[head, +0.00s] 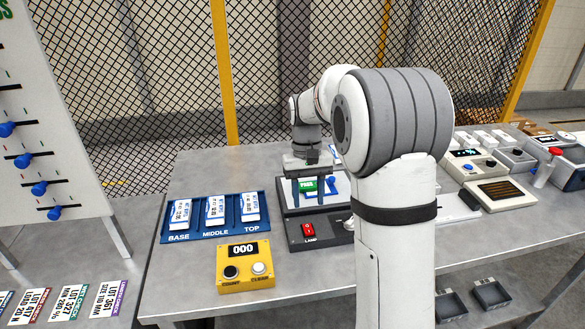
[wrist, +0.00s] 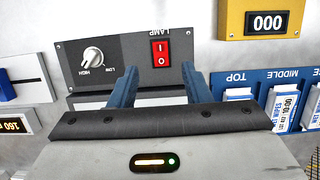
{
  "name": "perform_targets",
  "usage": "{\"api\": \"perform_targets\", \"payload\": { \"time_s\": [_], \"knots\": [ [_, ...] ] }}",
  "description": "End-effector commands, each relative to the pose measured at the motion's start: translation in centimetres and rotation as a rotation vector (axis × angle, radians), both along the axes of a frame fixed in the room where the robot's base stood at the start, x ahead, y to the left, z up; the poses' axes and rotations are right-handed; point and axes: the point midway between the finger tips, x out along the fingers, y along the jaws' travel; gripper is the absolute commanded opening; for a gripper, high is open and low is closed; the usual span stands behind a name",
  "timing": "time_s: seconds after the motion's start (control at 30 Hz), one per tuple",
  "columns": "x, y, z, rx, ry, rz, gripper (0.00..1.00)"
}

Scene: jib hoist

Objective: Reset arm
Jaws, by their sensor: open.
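The lamp box front (wrist: 120,60) has a red rocker switch (wrist: 160,52) and a white knob (wrist: 93,56). I cannot tell whether the fingers touch the panel.
A blue tray (head: 200,229) marked BASE, MIDDLE and TOP holds white packets left of the lamp box. A yellow counter (head: 245,267) reading 000 stands in front. Instruments (head: 478,163) crowd the right side. A pegboard (head: 45,130) stands left. Bare table lies behind the tray.

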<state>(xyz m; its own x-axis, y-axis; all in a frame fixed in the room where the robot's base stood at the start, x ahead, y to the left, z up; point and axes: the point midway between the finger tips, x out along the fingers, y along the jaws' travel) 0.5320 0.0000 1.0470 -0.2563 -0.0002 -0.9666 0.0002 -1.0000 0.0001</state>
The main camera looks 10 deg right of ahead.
Motion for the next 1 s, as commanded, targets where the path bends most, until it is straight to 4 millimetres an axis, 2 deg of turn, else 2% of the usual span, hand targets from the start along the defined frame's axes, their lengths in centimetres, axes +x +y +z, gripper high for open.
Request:
{"api": "perform_targets", "payload": {
  "time_s": [0.13, 0.27, 0.4, 0.6, 0.8, 1.0],
  "knots": [
    [-0.4, 0.0, 0.3, 0.000, -0.009, 0.000, 0.44],
    [-2.8, 0.0, 1.9, 0.000, -0.064, 0.000, 0.44],
    [-6.9, -0.1, 3.7, 0.000, -0.156, 0.000, 0.44],
    [-13.3, -0.1, 4.8, -0.001, -0.290, 0.000, 0.44],
    [-19.0, -0.1, 4.3, -0.002, -0.416, 0.002, 0.44],
    [-22.3, -0.1, 3.2, -0.002, -0.490, 0.001, 0.44]
  ]
}}
